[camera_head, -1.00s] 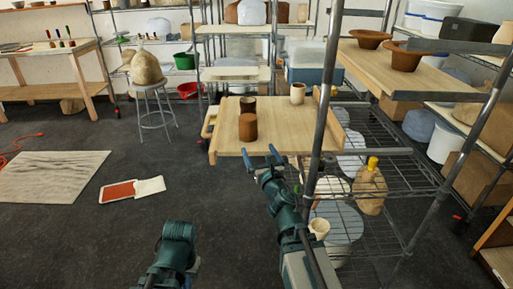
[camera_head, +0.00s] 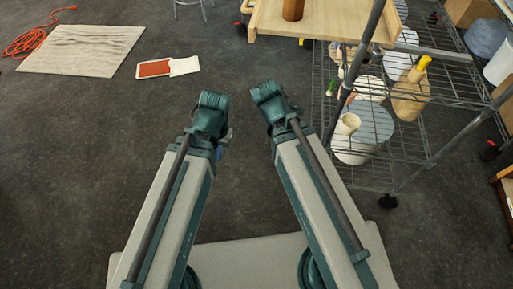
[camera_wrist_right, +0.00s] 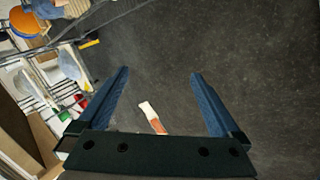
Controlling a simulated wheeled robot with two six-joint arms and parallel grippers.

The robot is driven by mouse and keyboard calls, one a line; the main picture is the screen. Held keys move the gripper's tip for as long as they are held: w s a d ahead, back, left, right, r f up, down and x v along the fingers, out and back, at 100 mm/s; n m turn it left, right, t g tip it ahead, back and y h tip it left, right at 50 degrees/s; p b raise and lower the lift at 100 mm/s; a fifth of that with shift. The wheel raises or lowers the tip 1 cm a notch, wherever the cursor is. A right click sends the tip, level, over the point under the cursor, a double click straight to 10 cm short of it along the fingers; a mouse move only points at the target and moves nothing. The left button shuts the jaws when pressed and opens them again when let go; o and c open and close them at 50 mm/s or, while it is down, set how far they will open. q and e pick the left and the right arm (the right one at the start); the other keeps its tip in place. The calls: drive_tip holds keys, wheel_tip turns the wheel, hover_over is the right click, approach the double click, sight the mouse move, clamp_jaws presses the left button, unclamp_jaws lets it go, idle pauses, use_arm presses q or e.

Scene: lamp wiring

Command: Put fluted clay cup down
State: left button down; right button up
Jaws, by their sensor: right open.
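A brown clay cup (camera_head: 293,9) stands upright on the wooden work table (camera_head: 330,25), cut off by the top edge of the head view; fluting cannot be made out. My right gripper is open and empty in the right wrist view (camera_wrist_right: 160,78), with only floor and distant things between its blue fingers. In the head view its fingers are hidden behind the wrist, well short of the table. My left gripper (camera_head: 226,135) shows only as a bit of blue beside its wrist, so its opening is not clear. No cup shows at it.
A metal post stands near my right arm. A board (camera_head: 80,50), orange cord (camera_head: 35,37) and red-white tray (camera_head: 168,67) lie on open floor.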

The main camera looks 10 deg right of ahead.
drive_tip(key=s+a+f+m+g+y, duration=0.1)
drive_tip(key=s+a+m+g, duration=0.2)
drive_tip(key=s, duration=0.3)
drive_tip(key=s+a+f+m+g, duration=0.2)
drive_tip(key=s+a+m+g, duration=0.1)
drive_tip(key=s+a, duration=0.2)
drive_tip(key=shift+s+a+f+m+y, duration=0.2)
drive_tip(key=shift+s+f+m+y, duration=0.15)
drive_tip(key=shift+s, duration=0.75)
drive_tip(key=shift+r, duration=0.1)
